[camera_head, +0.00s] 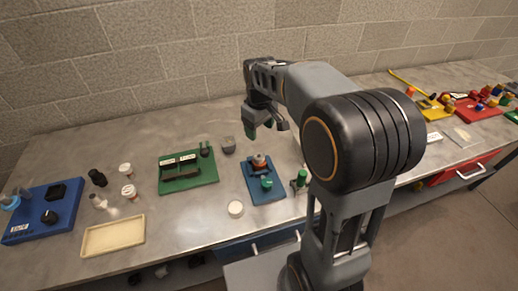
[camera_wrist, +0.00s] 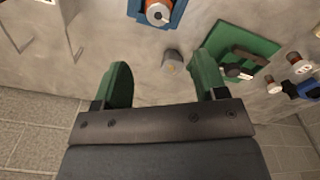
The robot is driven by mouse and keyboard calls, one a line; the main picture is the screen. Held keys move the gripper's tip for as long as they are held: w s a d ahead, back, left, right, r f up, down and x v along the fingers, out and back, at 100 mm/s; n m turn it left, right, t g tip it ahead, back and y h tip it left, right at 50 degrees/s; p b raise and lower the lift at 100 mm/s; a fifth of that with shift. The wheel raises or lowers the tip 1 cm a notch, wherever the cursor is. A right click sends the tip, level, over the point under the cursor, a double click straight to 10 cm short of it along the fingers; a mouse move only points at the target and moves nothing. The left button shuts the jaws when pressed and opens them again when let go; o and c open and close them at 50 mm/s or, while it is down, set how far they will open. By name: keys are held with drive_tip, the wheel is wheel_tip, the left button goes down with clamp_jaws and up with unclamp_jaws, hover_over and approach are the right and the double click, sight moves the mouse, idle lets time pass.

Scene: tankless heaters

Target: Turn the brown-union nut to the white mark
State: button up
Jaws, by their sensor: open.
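A brown union nut (camera_head: 259,161) sits on a small blue board on the bench, below my gripper in the head view. In the wrist view a brown-orange round fitting (camera_wrist: 158,12) with a pale centre shows on the blue board, cut by the top edge. My gripper (camera_head: 264,130) is above the bench, behind the blue board. The gripper is apart from the nut. I cannot make out the white mark in either view.
A teal-green knob (camera_head: 267,184) is on the same blue board, and a green-topped part (camera_head: 300,179) stands at its right. A grey cup (camera_head: 228,145) and a green board (camera_head: 190,184) are to the left. The block wall (camera_head: 180,50) rises behind the bench.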

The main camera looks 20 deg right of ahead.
sight(259, 156)
drive_tip(key=f, duration=0.4)
drive_tip(key=f+p, duration=0.1)
drive_tip(key=f, duration=0.4)
drive_tip(key=w+f+p, duration=0.1)
drive_tip(key=f, duration=0.4)
drive_tip(key=shift+c, duration=0.2)
drive_tip(key=c, duration=0.9)
